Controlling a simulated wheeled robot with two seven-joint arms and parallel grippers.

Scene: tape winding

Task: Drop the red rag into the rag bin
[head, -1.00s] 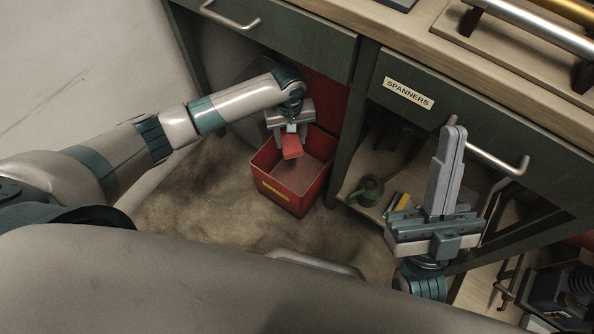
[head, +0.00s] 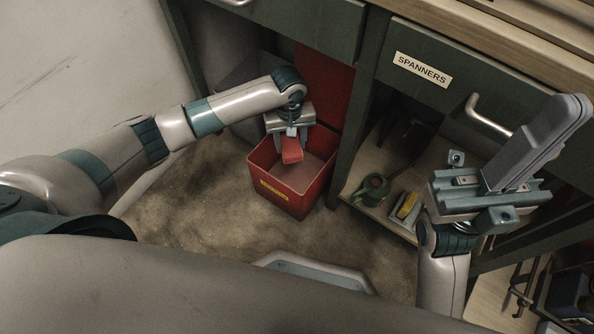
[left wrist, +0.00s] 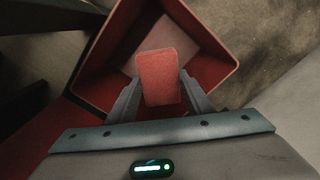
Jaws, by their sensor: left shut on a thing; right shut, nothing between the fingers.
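The red rag (head: 292,150) is a small red block-like piece held in my left gripper (head: 291,146). In the left wrist view the rag (left wrist: 158,78) sits between the two fingers of the left gripper (left wrist: 160,92). The rag bin (head: 283,198) is an open red box with a yellow label on its front, standing on the floor under the bench. The rag and fingers are over the bin's opening; the left wrist view shows the bin's rim (left wrist: 215,40) around them. My right gripper (head: 575,108) is shut and empty, raised in front of the bench at the right.
A drawer labelled SPANNERS (head: 423,69) and its handle (head: 488,115) are close to the right gripper. A low shelf right of the bin holds a green can-like object (head: 372,189) and a yellow-and-grey item (head: 406,207). The floor (head: 210,215) left of the bin is clear.

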